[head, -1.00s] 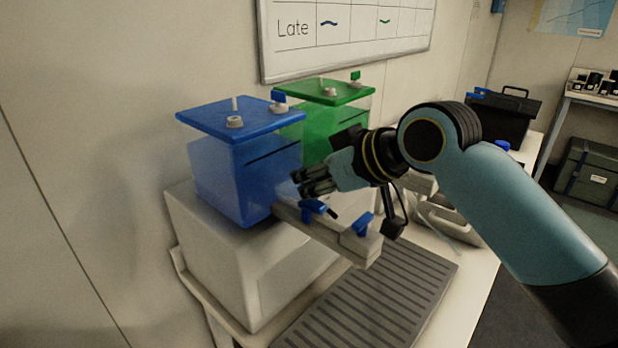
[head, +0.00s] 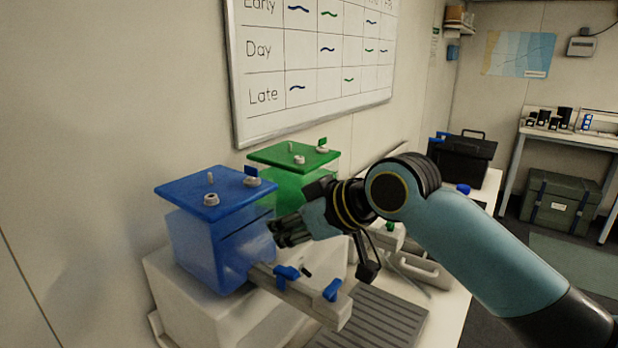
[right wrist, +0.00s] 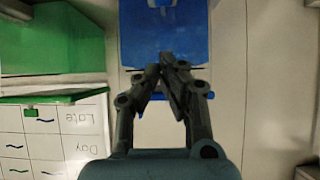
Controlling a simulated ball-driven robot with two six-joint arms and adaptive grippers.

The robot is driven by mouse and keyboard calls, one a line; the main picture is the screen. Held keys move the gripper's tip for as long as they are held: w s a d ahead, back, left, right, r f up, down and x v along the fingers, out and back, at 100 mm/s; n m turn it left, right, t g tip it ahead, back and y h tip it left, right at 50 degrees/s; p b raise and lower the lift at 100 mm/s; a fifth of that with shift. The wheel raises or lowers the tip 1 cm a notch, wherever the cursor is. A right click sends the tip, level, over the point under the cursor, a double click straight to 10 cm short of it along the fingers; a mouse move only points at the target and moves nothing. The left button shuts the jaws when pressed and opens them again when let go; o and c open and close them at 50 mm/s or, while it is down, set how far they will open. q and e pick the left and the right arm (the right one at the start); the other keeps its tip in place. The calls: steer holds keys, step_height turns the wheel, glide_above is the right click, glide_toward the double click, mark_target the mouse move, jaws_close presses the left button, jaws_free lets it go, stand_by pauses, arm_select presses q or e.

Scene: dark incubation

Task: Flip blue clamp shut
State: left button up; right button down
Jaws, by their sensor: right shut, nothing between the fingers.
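A blue tank (head: 205,250) with a blue lid stands on a white block. A pale bar sticks out from its front toward the lower right. Two small blue fittings sit on this bar: one near the tank (head: 287,273), with a dark stub beside it, and one near the bar's outer end (head: 332,290). I cannot tell which is the clamp. My right gripper (head: 275,234) is shut and empty, beside the tank's right side and above the bar. In the right wrist view the shut fingers (right wrist: 166,68) overlap a blue surface (right wrist: 165,30); contact is unclear. My left gripper is out of view.
A green tank (head: 285,185) stands behind the blue one, with its own bar partly hidden by my right arm. A grey ribbed mat (head: 385,315) lies in front. A black case (head: 462,158) stands farther along the bench. A whiteboard (head: 265,120) hangs on the wall.

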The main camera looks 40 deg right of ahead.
steer(key=s+d+r+b, duration=0.1)
steer(key=s+r, duration=0.4)
steer(key=r, duration=0.3)
steer(key=shift+s+d, duration=0.25)
steer(key=shift+d, duration=0.15)
steer(key=shift+f, duration=0.1)
